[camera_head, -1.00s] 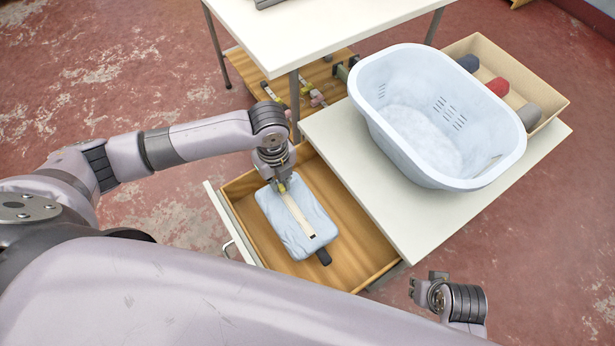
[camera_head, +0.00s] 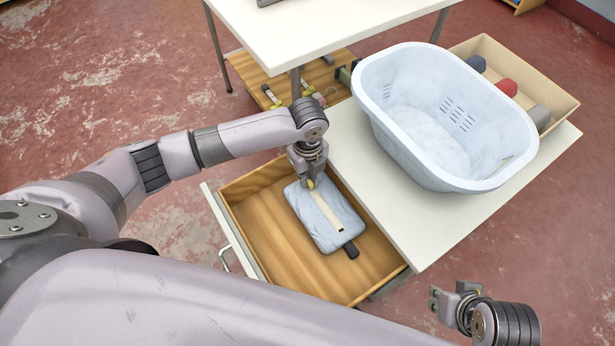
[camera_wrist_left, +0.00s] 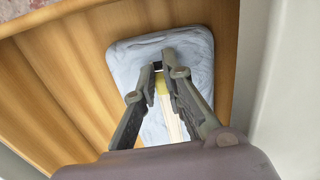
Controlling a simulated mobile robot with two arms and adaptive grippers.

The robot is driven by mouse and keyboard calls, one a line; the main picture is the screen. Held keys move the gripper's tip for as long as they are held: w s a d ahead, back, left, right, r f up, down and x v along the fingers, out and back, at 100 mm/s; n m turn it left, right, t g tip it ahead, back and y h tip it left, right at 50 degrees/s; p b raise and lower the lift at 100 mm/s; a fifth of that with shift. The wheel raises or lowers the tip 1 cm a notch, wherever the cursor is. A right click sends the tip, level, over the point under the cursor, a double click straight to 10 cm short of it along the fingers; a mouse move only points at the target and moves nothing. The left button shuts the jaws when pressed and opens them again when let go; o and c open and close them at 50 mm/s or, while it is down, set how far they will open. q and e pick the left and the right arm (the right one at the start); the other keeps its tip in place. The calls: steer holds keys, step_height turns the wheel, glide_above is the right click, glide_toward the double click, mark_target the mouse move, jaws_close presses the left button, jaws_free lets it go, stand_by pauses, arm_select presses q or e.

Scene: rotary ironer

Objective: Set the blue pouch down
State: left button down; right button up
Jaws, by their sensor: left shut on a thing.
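The light blue pouch (camera_head: 309,224) is inside the open wooden drawer (camera_head: 262,224), toward its right side. A pale strip (camera_head: 327,211) runs along the pouch's top, and a black end sticks out at its near edge. My left gripper (camera_head: 309,183) points down at the pouch's far end and is shut on it. In the left wrist view the fingers close near a yellow patch at the strip's end, over the pouch (camera_wrist_left: 190,45). I cannot tell whether the pouch touches the drawer floor. My right gripper (camera_head: 448,298) is at the lower right, away from the drawer; its jaw opening is unclear.
A white laundry basket (camera_head: 385,130) stands on the white top (camera_head: 400,222) right of the drawer. Behind it is a tray (camera_head: 545,75) with several rolls. A white table (camera_head: 320,30) stands at the back, over a wooden shelf. The drawer's left part is bare.

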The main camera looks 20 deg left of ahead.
arm_select(q)
steer(key=shift+r, duration=0.1)
steer(key=c, duration=1.7)
jaws_free()
